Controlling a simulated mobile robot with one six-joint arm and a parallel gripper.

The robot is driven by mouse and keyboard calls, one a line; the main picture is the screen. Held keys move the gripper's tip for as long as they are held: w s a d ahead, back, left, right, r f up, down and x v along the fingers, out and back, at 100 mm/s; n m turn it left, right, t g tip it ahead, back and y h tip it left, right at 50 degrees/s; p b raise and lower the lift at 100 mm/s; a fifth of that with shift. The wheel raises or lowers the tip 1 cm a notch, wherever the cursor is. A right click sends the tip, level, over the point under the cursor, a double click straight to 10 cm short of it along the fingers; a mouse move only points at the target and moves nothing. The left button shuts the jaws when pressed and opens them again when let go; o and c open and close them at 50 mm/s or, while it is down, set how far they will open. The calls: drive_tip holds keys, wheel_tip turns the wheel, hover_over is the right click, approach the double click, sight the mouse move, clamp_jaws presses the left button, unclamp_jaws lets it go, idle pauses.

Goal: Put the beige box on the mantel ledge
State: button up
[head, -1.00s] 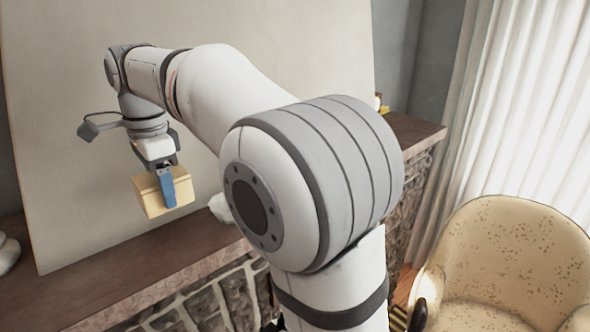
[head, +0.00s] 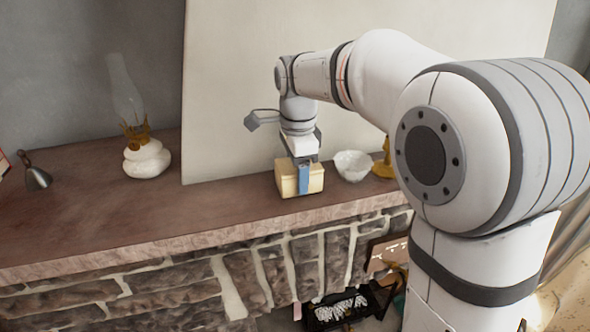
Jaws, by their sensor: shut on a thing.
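The beige box (head: 287,181) is in my gripper (head: 303,180), in the middle of the head view. My gripper points down and is shut on the box, with a blue finger across its near side. The box is upright and at or just above the brown mantel ledge (head: 110,218); I cannot tell whether it touches. The ledge runs across the view above a stone front. My gripper hides part of the box's top and side.
A white bowl (head: 352,165) stands close to the right of the box. A gold object (head: 384,168) is beyond it. A large pale panel (head: 240,100) leans behind. An oil lamp (head: 147,157) and a metal bell-shaped thing (head: 37,178) stand left. The ledge between lamp and box is clear.

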drive_tip(key=o, duration=1)
drive_tip(key=shift+o, duration=0.2)
wheel_tip(320, 180, up, 12)
drive_tip(key=s+d+f+n+t, duration=0.1)
drive_tip(key=s+d+f+n, duration=0.6)
drive_tip(key=s, duration=0.3)
drive_tip(key=s+d+f+n+t, duration=0.2)
drive_tip(key=s+d+f+n, duration=0.5)
drive_tip(key=s+f, duration=0.2)
drive_tip(key=shift+s+f+n, duration=0.3)
drive_tip(key=shift+s+n, duration=0.1)
drive_tip(key=shift+s, duration=0.45)
